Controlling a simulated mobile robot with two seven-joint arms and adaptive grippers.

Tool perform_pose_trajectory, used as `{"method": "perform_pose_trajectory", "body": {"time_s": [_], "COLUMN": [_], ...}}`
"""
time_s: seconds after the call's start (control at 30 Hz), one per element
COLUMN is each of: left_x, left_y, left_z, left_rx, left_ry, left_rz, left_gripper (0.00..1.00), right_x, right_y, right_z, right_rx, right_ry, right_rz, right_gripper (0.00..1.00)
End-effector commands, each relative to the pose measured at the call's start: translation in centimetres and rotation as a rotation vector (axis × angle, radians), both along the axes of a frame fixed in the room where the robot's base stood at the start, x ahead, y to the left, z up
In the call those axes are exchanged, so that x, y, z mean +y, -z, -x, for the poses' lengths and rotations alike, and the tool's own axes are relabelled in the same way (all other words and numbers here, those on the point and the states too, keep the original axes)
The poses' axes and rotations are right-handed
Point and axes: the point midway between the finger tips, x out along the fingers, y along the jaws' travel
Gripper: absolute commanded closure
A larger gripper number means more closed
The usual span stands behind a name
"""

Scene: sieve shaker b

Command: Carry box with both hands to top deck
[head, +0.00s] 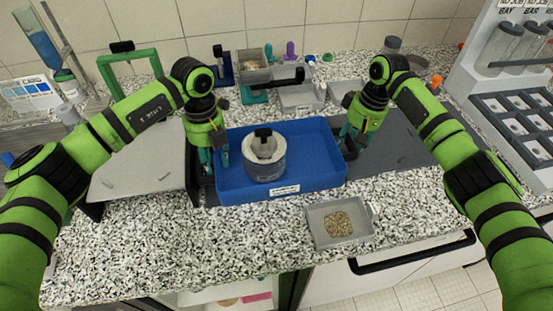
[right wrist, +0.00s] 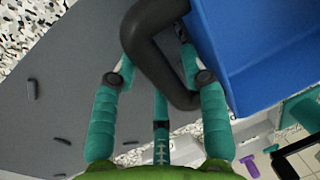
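A blue box (head: 325,177) sits at the middle of the counter, upright, with a grey-white round vessel (head: 265,160) inside. My left gripper (head: 217,168) points down at the box's left side; whether its fingers touch anything is hidden. My right gripper (head: 349,150) is at the right side. In the right wrist view my right gripper (right wrist: 157,65) has its teal fingers apart on either side of the box's black handle (right wrist: 158,55). Gaps seem to show between fingers and handle. The blue box wall (right wrist: 255,45) is right beside it. Whether the box is lifted I cannot tell.
A raised grey deck (head: 140,175) stands left of the box; a dark grey surface (head: 405,150) lies to the right. A grey tray with grains (head: 317,233) is in front. Small containers (head: 297,97) stand behind, and a rack (head: 510,110) stands at the far right.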

Motion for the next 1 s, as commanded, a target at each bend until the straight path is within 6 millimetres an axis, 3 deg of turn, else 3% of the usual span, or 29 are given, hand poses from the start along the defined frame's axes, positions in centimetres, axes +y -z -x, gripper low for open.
{"method": "perform_pose_trajectory", "body": {"time_s": [0.03, 0.1, 0.57, 1.0], "left_x": [0.0, 0.0, 0.0, 0.0], "left_y": [0.0, 0.0, -0.5, -4.3], "left_z": [0.0, 0.0, -0.1, -0.1], "left_rx": [0.000, 0.000, -0.002, -0.001], "left_ry": [0.000, 0.000, 0.000, 0.000], "left_rz": [0.000, 0.000, 0.002, 0.001], "left_gripper": [0.79, 1.00, 1.00, 1.00], "right_x": [0.0, 0.0, 0.0, 0.0], "right_y": [0.0, 0.0, -0.5, -4.3], "right_z": [0.0, 0.0, -0.1, -0.1], "right_rx": [0.000, 0.000, -0.003, -0.003], "right_ry": [0.000, 0.000, 0.000, 0.000], "right_rz": [0.000, 0.000, -0.002, -0.002], "right_gripper": [0.71, 0.99, 1.00, 1.00]}}
